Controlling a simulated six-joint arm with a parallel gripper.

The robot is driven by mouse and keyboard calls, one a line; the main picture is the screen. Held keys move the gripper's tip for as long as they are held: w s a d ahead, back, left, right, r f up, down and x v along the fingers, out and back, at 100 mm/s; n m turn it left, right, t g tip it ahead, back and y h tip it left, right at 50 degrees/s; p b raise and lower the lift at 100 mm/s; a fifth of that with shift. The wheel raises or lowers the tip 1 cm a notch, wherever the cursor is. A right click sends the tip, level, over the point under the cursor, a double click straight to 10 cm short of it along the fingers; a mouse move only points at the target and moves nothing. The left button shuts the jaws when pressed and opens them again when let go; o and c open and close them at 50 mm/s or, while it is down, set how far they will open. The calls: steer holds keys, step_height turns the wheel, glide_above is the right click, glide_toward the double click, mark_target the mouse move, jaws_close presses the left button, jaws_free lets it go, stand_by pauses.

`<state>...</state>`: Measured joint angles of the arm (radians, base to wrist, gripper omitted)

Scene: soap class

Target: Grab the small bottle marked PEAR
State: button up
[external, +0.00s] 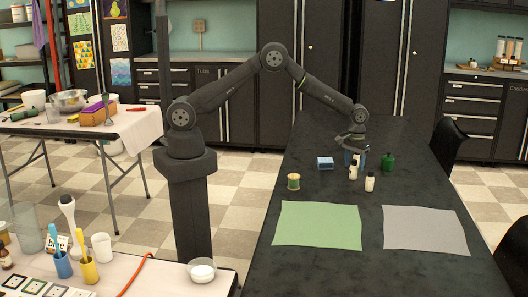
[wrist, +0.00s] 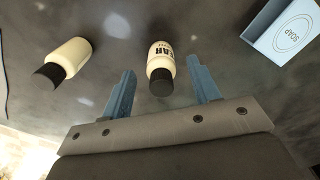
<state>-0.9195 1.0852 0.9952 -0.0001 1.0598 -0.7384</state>
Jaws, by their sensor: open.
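In the wrist view a small cream bottle (wrist: 161,60) with a black cap shows a label reading "EAR", its first letter cut off by the curve. It sits between the two blue fingers of my gripper (wrist: 162,66); the fingers are apart, and I see no contact. A second cream bottle (wrist: 72,52) with a black cap is to the left, its label not visible. In the external view my gripper (external: 354,153) points down over the dark table, just above and behind two cream bottles. The nearer one to the gripper (external: 354,172) looks like the PEAR bottle; the other (external: 369,183) stands in front and right.
A green bottle (external: 387,162) is close on the right. A jar (external: 293,182) stands left. Green (external: 316,228) and grey (external: 423,227) mats lie bare in front.

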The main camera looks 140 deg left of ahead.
mark_target(353, 171)
step_height(353, 171, down, 4)
steer(key=shift+f, duration=0.15)
steer(key=shift+s, duration=0.1)
steer(key=c, duration=1.1)
steer(key=shift+a, duration=0.1)
